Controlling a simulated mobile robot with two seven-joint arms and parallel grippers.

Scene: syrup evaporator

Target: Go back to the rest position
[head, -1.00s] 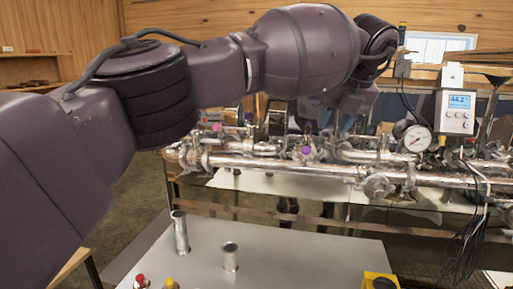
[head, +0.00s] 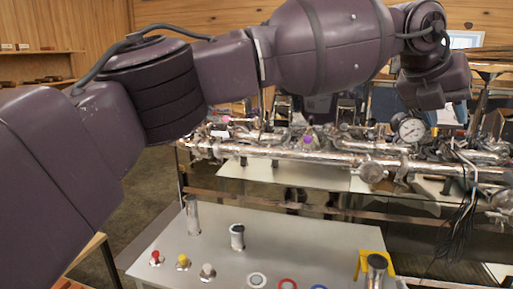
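My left arm (head: 325,45) comes in from the left and stretches across the upper part of the head view. Its wrist is at the upper right, in front of the pipework. My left gripper (head: 446,110) is small and dark there, mostly hidden behind the wrist, and I cannot see its fingers clearly enough to tell whether it is open or shut. No held object shows. My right gripper is not in view.
Metal pipework (head: 330,155) with a round gauge (head: 411,130) runs across behind the arm. Black cables (head: 462,215) hang at right. A grey table (head: 215,245) in front carries metal cylinders, including one (head: 237,238), small knobs and a yellow bracket (head: 372,263).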

